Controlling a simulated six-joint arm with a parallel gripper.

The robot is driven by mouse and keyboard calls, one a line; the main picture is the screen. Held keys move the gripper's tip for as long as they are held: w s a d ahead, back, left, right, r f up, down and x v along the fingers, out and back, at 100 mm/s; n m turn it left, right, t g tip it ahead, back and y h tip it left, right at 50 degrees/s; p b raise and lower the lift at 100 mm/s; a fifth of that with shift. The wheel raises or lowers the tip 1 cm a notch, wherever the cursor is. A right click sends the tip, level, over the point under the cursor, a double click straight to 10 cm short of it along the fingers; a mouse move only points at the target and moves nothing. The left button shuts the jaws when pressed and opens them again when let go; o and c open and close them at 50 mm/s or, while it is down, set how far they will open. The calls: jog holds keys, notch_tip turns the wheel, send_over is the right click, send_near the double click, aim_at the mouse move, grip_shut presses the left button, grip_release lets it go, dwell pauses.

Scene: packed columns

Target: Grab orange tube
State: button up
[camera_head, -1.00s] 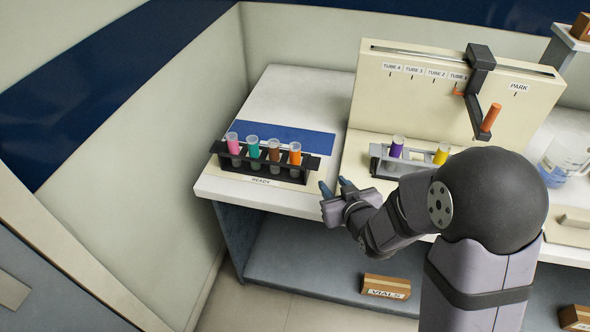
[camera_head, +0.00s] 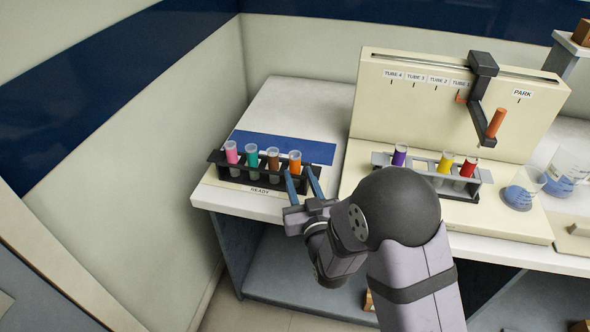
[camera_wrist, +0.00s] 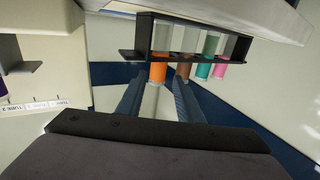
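The orange tube (camera_head: 295,160) stands upright at the right end of the dark rack (camera_head: 229,178), beside a brown, a teal and a pink tube. My gripper (camera_head: 302,182) is open, its two blue fingers apart and pointing at the orange tube from the front right. In the wrist view the orange tube (camera_wrist: 158,70) shows just beyond the fingertips, between their lines. The fingers (camera_wrist: 157,98) hold nothing. The brown tube (camera_wrist: 183,70) is close beside it, near the line of the right finger. Whether a fingertip touches the rack, I cannot tell.
A cream machine (camera_head: 440,90) with a slide and an orange handle (camera_head: 496,122) stands at the right. Its grey rack (camera_head: 429,178) holds purple, yellow and red tubes. Beakers (camera_head: 522,190) stand further right. The white bench (camera_head: 300,100) is clear behind the dark rack.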

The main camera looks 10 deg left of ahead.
aim_at(296, 166)
jog(key=shift+d+p+x, duration=0.2)
jog(key=shift+p+x, duration=0.55)
jog(key=shift+x, duration=2.55)
jog(key=shift+w+f, duration=0.1)
jog(key=shift+f, duration=0.05)
jog(key=c, duration=0.8)
